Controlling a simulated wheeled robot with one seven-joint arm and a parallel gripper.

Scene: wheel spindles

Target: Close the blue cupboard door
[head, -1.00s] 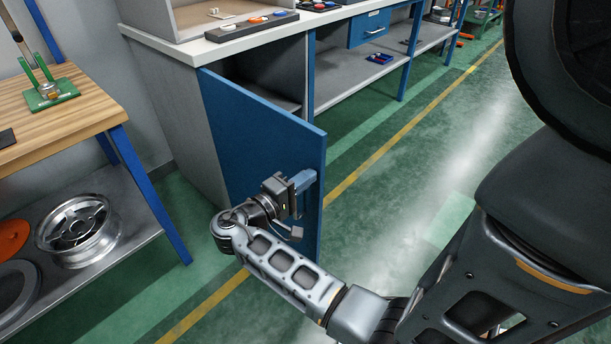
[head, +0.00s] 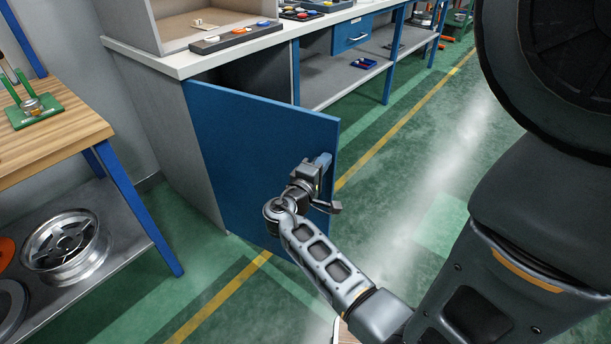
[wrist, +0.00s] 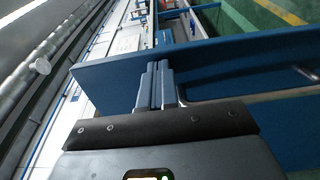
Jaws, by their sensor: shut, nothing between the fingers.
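The blue cupboard door (head: 255,150) stands partly open in the head view, hinged at its left edge on the grey cupboard (head: 160,140) under the white worktop. The dark inside shows above the door's top edge. My gripper (head: 325,162) is shut and empty, at the outer face of the door near its free right edge. In the wrist view the shut fingers (wrist: 156,82) reach up to the blue door panel (wrist: 225,62); whether they touch it I cannot tell. No door handle can be made out clearly in the head view.
A wooden bench (head: 60,135) with a blue leg and a wheel rim (head: 66,245) on its lower shelf stands at left. A blue drawer (head: 352,33) sits farther along the workbench. The green floor (head: 400,190) right of the door is clear.

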